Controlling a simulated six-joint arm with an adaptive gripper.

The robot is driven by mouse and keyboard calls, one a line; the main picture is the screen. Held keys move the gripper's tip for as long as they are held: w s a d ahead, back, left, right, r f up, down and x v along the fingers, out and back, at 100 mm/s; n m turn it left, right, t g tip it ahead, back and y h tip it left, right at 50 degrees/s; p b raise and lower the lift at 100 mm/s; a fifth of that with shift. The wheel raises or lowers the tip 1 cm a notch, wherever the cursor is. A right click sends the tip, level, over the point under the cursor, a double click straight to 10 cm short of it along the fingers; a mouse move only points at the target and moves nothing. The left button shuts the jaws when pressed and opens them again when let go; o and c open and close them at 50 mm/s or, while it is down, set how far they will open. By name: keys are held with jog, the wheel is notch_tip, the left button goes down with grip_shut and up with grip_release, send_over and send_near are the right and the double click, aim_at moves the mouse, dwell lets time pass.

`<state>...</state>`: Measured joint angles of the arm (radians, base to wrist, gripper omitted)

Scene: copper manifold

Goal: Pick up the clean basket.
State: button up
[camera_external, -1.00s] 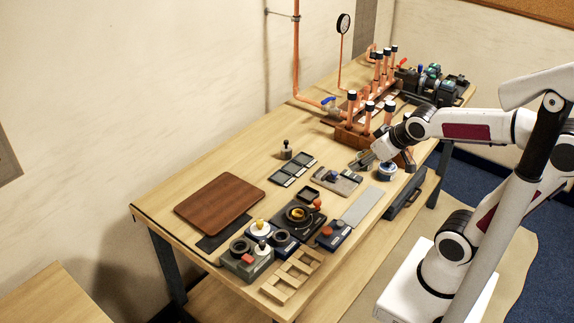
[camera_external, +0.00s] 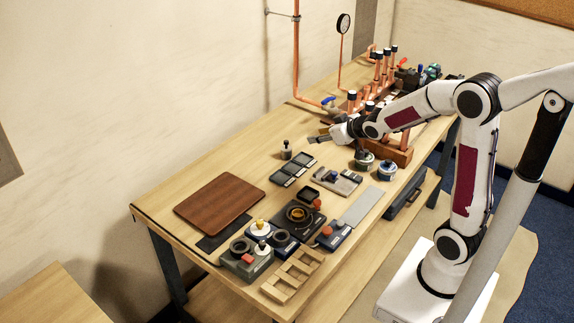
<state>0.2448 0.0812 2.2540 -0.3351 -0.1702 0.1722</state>
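I cannot tell for certain which thing is the clean basket. Two small round containers, a dark-topped one (camera_external: 364,160) and one with a blue band (camera_external: 387,170), stand side by side in front of the copper pipework. My gripper (camera_external: 318,136) is above the bench, left of the round containers and just beyond a small knobbed tool (camera_external: 287,150). Its two fingertips look apart with nothing seen between them, though they are small in the view.
The copper manifold (camera_external: 385,80) on its wooden base rises behind and right of my gripper. A brown board (camera_external: 220,202), a wooden slotted rack (camera_external: 292,275) and several dark fixtures (camera_external: 248,258) crowd the near end of the bench. The bench's left strip is clear.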

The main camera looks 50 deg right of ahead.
aim_at(288, 140)
jog(key=w+d+f+t+y, duration=0.1)
jog(key=w+d+f+t, duration=0.1)
jog(key=w+f, duration=0.6)
jog(key=shift+w+d+f+t+y, duration=0.15)
jog(key=shift+w+d+t+y, duration=0.25)
jog(key=shift+w+d, duration=0.35)
jog(key=shift+x, duration=1.2)
jog(key=shift+a+x, duration=0.2)
jog(key=shift+x, duration=0.65)
jog(key=shift+a+x, duration=0.2)
jog(key=shift+x, duration=1.55)
jog(key=shift+f, duration=0.1)
